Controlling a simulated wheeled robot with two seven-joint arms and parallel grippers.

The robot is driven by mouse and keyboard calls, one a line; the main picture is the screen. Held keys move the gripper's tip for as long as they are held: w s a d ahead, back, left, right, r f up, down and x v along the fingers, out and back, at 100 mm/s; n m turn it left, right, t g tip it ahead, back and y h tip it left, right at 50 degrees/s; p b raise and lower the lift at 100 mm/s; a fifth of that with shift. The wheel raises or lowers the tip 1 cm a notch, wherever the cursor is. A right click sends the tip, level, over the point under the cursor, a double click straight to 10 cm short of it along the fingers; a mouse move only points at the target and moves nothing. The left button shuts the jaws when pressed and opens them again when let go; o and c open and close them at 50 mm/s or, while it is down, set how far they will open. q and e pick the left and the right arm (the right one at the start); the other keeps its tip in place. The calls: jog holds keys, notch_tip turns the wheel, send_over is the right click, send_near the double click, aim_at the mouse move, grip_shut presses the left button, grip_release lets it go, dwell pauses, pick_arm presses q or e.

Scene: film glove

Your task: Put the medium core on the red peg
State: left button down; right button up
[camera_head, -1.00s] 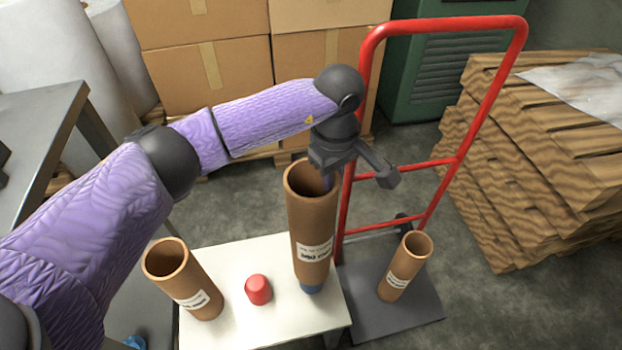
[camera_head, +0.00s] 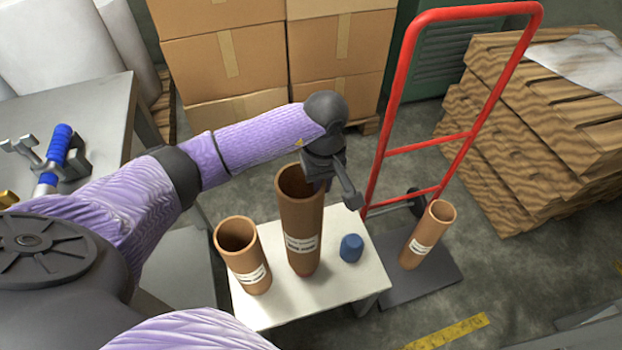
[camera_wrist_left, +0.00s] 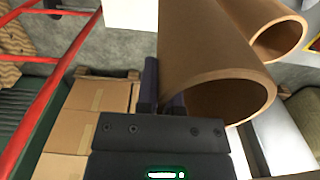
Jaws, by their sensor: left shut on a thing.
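A tall brown cardboard core (camera_head: 301,215) with a white label stands upright over the white table (camera_head: 330,295); it also shows in the wrist view (camera_wrist_left: 205,55). My left gripper (camera_head: 324,182) is shut on its right upper wall at the rim. A sliver of the red peg (camera_head: 304,272) shows at the core's lower end; the core hides the rest. I cannot tell whether the core is around the peg or just above it. The blue peg (camera_head: 351,249) is bare to the right. A shorter core (camera_head: 243,258) stands to the left. The label words are too small to read.
A slim core (camera_head: 427,236) stands on the red hand truck's grey plate (camera_head: 440,277). The truck's red frame (camera_head: 384,155) rises behind. Cartons (camera_head: 225,60) are stacked at the back. A grey bench (camera_head: 95,100) with a blue-handled tool (camera_head: 56,150) is at left.

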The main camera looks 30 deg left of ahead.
pick_arm(q)
notch_tip(320, 180, down, 6)
jog(key=shift+f+b, duration=0.2)
jog(key=shift+b, duration=0.85)
jog(key=c, duration=0.8)
grip_release()
notch_tip(320, 180, up, 12)
jog(key=p, duration=0.4)
jog(key=shift+f, duration=0.1)
jog(key=shift+r, duration=0.3)
